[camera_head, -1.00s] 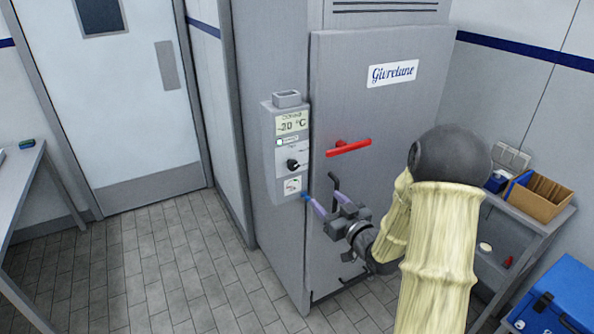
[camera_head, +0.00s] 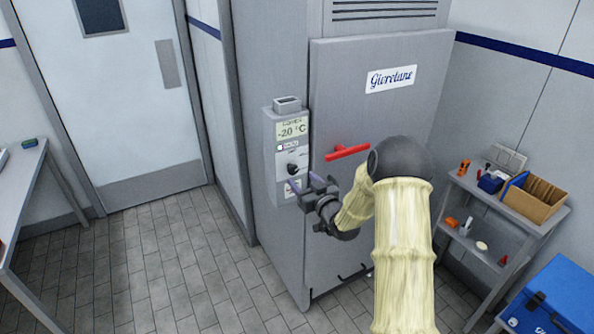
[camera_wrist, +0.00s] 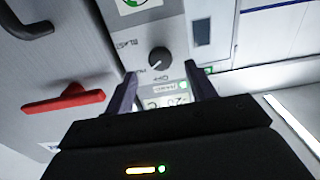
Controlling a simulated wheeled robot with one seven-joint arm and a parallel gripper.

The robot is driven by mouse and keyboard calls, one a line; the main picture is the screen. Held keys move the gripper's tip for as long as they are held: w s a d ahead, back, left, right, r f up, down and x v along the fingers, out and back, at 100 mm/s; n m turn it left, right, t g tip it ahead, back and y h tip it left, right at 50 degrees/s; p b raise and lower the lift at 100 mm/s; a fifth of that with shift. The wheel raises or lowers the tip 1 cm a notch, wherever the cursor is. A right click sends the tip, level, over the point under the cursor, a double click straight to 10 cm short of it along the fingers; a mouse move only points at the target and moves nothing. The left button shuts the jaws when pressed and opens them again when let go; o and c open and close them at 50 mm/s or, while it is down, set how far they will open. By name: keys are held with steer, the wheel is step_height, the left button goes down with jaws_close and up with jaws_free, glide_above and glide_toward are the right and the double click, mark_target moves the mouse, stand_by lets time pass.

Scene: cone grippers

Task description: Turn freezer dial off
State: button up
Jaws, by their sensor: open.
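The freezer dial is a round black knob (camera_head: 292,169) on the light grey control panel (camera_head: 284,150) fixed to the freezer's left side. In the wrist view the dial (camera_wrist: 159,58) shows ahead of my gripper, with "OFF" and "BLAST" lettering around it and a white pointer mark. My gripper (camera_head: 304,186) is open, just in front of the panel and slightly below the dial. In the wrist view its two dark fingers (camera_wrist: 161,82) stand apart to either side below the dial, with nothing between them. The display (camera_head: 292,129) reads -20 °C.
A red handle (camera_head: 347,152) sticks out from the freezer door (camera_head: 380,120) right of the panel. A shelf cart (camera_head: 500,205) with a cardboard box (camera_head: 537,198) and a blue cooler (camera_head: 555,298) stand at right. The tiled floor (camera_head: 190,270) at left is clear.

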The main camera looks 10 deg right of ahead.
mark_target(294, 172)
steer(key=shift+p+x, duration=0.65)
steer(key=shift+x, duration=1.65)
steer(key=c, duration=1)
